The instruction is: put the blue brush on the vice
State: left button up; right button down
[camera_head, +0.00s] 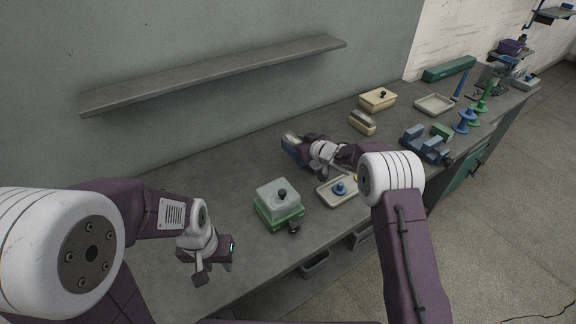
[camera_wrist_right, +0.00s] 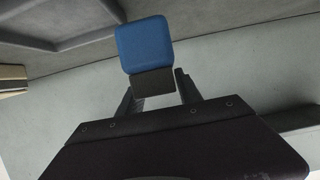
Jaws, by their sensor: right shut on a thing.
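The blue brush (camera_wrist_right: 145,45) shows in the right wrist view, with a blue body and a dark part between my fingers. My right gripper (camera_wrist_right: 158,92) is shut on it. In the head view my right gripper (camera_head: 308,149) is over the back middle of the bench, with a blue piece of the brush (camera_head: 291,146) beyond it. The blue vice (camera_head: 427,145) stands on the right part of the bench, apart from the brush. My left gripper (camera_head: 216,264) hangs over the near left of the bench; its finger opening is unclear.
A beige brush-like block (camera_head: 362,122) and lidded box (camera_head: 378,99) stand behind the vice. A wall shelf (camera_head: 215,75) hangs above.

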pick_arm(q)
jog(key=shift+f, duration=0.6)
jog(key=shift+f+b, duration=0.1)
jog(key=shift+b, duration=0.3)
pick_arm(e)
jog(key=a+f, duration=0.1)
jog(key=f, duration=0.1)
jog(key=s+a+f, duration=0.1)
jog(key=a+f, duration=0.2)
jog(key=f, duration=0.1)
jog(key=shift+s+a+f, duration=0.2)
jog(key=shift+a+f, duration=0.05)
jog(key=shift+f, duration=0.1)
jog(key=shift+w, duration=0.1)
jog(key=shift+f, duration=0.1)
pick_arm(q)
jog(key=shift+f, duration=0.15)
pick_arm(e)
jog(key=shift+f, duration=0.1)
jog(key=c, duration=0.8)
grip_release()
